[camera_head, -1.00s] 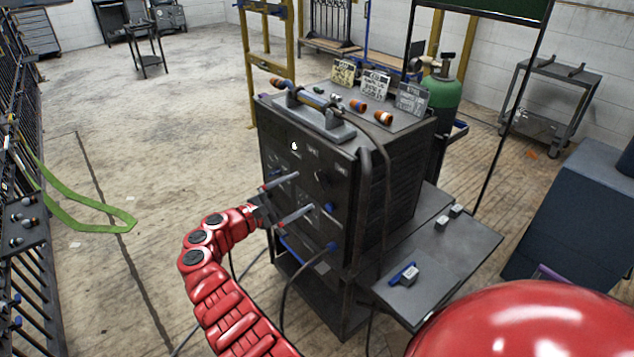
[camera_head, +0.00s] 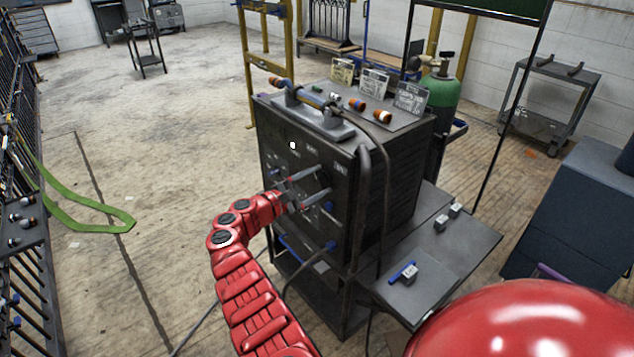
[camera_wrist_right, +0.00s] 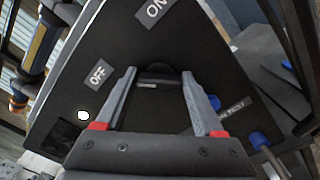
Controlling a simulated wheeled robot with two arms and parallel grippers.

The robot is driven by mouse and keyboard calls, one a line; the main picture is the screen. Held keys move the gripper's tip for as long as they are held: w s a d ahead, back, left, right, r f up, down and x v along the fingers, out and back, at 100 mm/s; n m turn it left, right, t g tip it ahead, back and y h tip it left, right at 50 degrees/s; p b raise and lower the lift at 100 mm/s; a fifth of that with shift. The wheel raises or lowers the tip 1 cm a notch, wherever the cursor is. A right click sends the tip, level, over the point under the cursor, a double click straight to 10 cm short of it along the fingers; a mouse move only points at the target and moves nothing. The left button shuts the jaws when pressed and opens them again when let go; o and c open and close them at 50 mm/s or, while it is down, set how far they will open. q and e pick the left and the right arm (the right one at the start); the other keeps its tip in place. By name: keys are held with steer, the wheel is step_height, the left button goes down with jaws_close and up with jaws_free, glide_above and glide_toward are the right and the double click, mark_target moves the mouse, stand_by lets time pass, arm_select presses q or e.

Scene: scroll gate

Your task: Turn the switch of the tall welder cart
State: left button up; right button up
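The tall welder cart (camera_head: 395,165) is a black box-shaped machine on a stand. Its front panel carries a dark round switch (camera_wrist_right: 160,72), with an OFF label (camera_wrist_right: 97,75) and an ON label (camera_wrist_right: 156,10) in the right wrist view. My right gripper (camera_head: 324,180) is at the panel, on the red arm. In the right wrist view its two grey fingers (camera_wrist_right: 160,74) are spread, with the switch between their tips. I cannot tell whether they touch it. The gripper partly hides the panel in the head view. My left gripper is not in view.
A blue plug (camera_head: 331,245) and a cable are on the panel below the gripper. A side shelf (camera_head: 450,265) with small blocks juts out at the right. A green gas cylinder (camera_head: 441,92) stands behind.

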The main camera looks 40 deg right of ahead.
steer(key=c, duration=0.7)
steer(key=shift+o, duration=0.2)
steer(key=shift+f+m+b, duration=0.25)
steer(key=shift+m+b, duration=0.75)
steer(key=shift+b, duration=0.1)
steer(key=m+b, duration=0.4)
steer(key=b, duration=0.1)
steer(key=m+b, duration=0.9)
steer(key=shift+f+b, duration=0.3)
steer(key=shift+b, duration=0.05)
steer(key=shift+r+m+b, duration=0.1)
steer(key=shift+m+b, duration=0.3)
steer(key=shift+m, duration=0.2)
steer(key=o, duration=1.4)
steer(key=a, duration=0.5)
steer(key=s+a+p, duration=0.1)
steer(key=a, duration=0.5)
steer(key=a+p, duration=0.1)
steer(key=a, duration=0.5)
steer(key=shift+s+a+r, duration=0.1)
steer(key=shift+s+a, duration=0.1)
steer(key=shift+a, duration=0.05)
